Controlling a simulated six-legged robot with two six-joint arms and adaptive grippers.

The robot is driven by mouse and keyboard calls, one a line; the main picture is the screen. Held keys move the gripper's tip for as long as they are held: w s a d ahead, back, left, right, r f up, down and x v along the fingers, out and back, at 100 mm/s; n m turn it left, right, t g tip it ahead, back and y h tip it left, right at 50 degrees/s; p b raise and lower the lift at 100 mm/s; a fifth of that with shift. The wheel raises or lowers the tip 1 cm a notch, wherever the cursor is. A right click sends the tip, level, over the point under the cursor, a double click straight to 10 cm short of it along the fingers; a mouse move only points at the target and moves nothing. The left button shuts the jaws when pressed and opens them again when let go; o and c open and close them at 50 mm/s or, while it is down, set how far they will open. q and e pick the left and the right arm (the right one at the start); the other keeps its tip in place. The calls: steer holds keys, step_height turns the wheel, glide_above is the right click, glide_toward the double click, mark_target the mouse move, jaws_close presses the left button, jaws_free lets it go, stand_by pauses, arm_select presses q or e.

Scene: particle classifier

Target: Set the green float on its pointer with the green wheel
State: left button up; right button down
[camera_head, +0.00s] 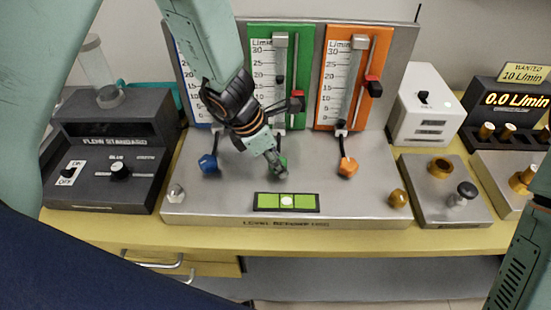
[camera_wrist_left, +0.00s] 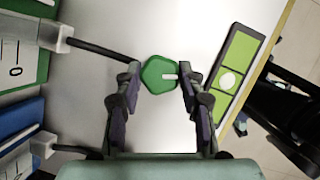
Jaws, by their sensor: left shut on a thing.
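The green panel (camera_head: 265,45) carries a clear tube with a scale. A small dark shape (camera_head: 280,80) in the tube looks like the float. The red-and-black pointer (camera_head: 297,96) sits on the rail to its right, and the dark shape looks slightly higher than it. The green wheel (camera_head: 284,162) stands below, partly hidden by my left gripper (camera_head: 276,164). In the left wrist view the green wheel (camera_wrist_left: 158,74), with a white mark, lies between the fingertips of my left gripper (camera_wrist_left: 160,76), which is shut on it. My right gripper is out of view.
The blue wheel (camera_head: 208,163) and orange wheel (camera_head: 348,167) stand to either side. A green level (camera_head: 287,202) lies in front. The orange panel (camera_head: 350,70) is to the right; my left arm covers most of the blue panel. The flow standard box (camera_head: 110,140) is at left.

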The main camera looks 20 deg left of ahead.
arm_select(q)
steer(key=shift+r+m+p, duration=0.2)
steer(key=shift+m+p, duration=0.6)
steer(key=shift+p, duration=0.3)
steer(key=m+g+p, duration=0.1)
steer(key=m+p, duration=0.2)
steer(key=shift+w+m+g+h+p, duration=0.15)
steer(key=shift+m+g+h+p, duration=0.15)
steer(key=shift+g+h, duration=0.1)
steer(key=shift+m+g+p, duration=0.4)
steer(key=shift+m+p, duration=0.15)
steer(key=shift+m, duration=0.35)
steer(key=shift+w+f+m+g+p, duration=0.15)
steer(key=shift+m+g+p, duration=0.2)
steer(key=shift+m, duration=0.55)
steer(key=shift+m+g, duration=0.35)
steer(key=shift+m, duration=0.55)
steer(key=shift+m+g+y, duration=0.4)
steer(key=shift+m+g, duration=0.4)
steer(key=shift+m, duration=1.5)
